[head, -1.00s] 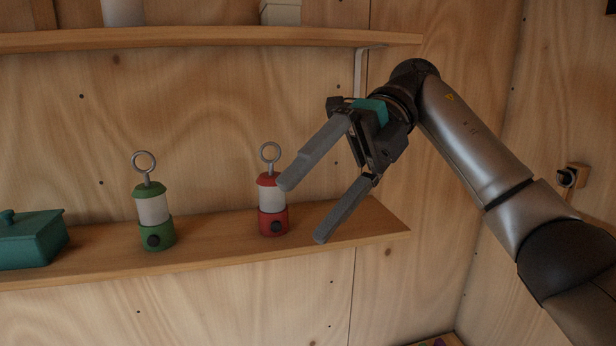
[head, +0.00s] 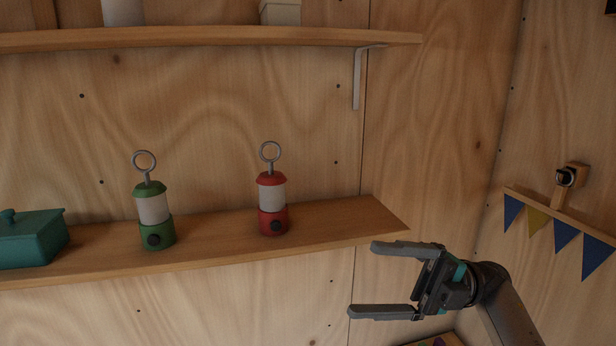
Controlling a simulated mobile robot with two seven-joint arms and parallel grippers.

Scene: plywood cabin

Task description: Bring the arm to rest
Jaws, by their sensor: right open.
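My right gripper (head: 366,280) is open and empty at the lower right of the head view. Its fingers point left, with the upper finger close to the right end of the lower shelf in the picture. My right arm (head: 508,312) runs from it down out of the bottom edge. My left gripper is not in view.
The lower shelf (head: 335,222) holds a red lantern (head: 271,202), a green lantern (head: 153,208) and a teal lidded box (head: 30,240). An upper shelf (head: 215,38) has a bracket (head: 357,80). Bunting (head: 567,237) hangs on the right wall. Something partly visible lies below the gripper.

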